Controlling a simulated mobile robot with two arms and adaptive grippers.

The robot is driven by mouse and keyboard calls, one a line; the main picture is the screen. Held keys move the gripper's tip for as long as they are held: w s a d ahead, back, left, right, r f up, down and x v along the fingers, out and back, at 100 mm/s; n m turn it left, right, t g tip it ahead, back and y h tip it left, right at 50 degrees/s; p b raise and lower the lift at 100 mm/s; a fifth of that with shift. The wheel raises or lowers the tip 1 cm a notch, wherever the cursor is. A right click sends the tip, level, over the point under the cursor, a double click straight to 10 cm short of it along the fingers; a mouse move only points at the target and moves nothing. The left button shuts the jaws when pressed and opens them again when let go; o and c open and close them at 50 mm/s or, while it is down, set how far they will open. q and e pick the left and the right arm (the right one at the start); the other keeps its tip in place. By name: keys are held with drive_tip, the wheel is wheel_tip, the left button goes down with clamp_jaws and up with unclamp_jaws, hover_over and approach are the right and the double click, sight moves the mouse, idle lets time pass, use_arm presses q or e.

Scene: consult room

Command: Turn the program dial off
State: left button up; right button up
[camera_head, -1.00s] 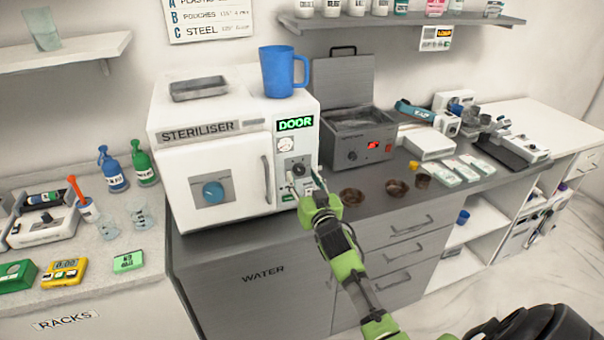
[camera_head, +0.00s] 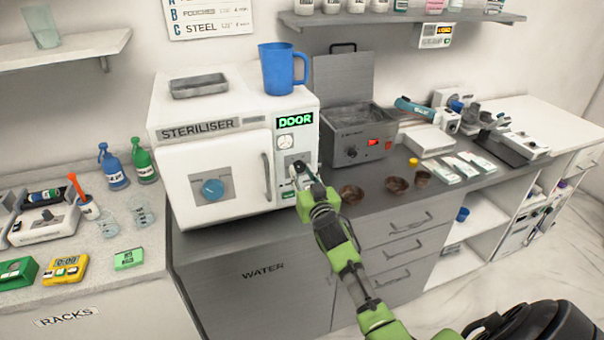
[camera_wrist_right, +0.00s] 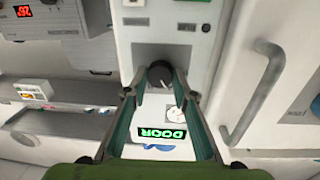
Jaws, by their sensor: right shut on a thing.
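The white steriliser (camera_head: 190,140) stands on the grey counter, with a green-lit DOOR display (camera_head: 295,121) at the top of its control panel. The display also shows in the right wrist view (camera_wrist_right: 162,133). A dark round program dial (camera_wrist_right: 159,74) sits on the panel in the right wrist view. My right gripper (camera_head: 303,172) is at the lower part of the panel in the head view. In the wrist view its fingertips (camera_wrist_right: 158,80) are shut on the dial, one on each side. The gripper hides most of the dial in the head view. My left gripper is not in view.
A door handle (camera_head: 267,178) stands out left of the panel. A blue jug (camera_head: 276,70) and a metal tray (camera_head: 199,87) are on top of the steriliser. A grey bath with a red display (camera_head: 358,142) and small brown bowls (camera_head: 351,194) are to the right.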

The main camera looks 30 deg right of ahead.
drive_tip(key=n+b, duration=0.1)
drive_tip(key=n, duration=0.4)
drive_tip(key=shift+n+b, duration=0.3)
drive_tip(key=shift+n, duration=0.1)
drive_tip(key=n+b, duration=0.1)
drive_tip(key=n, duration=0.5)
drive_tip(key=shift+t, duration=0.4)
drive_tip(key=shift+n, duration=0.3)
drive_tip(key=o, duration=1.1)
drive_tip(key=shift+s+f, duration=0.1)
drive_tip(key=shift+s, duration=0.05)
drive_tip(key=v, duration=1.1)
drive_tip(key=shift+s, duration=0.45)
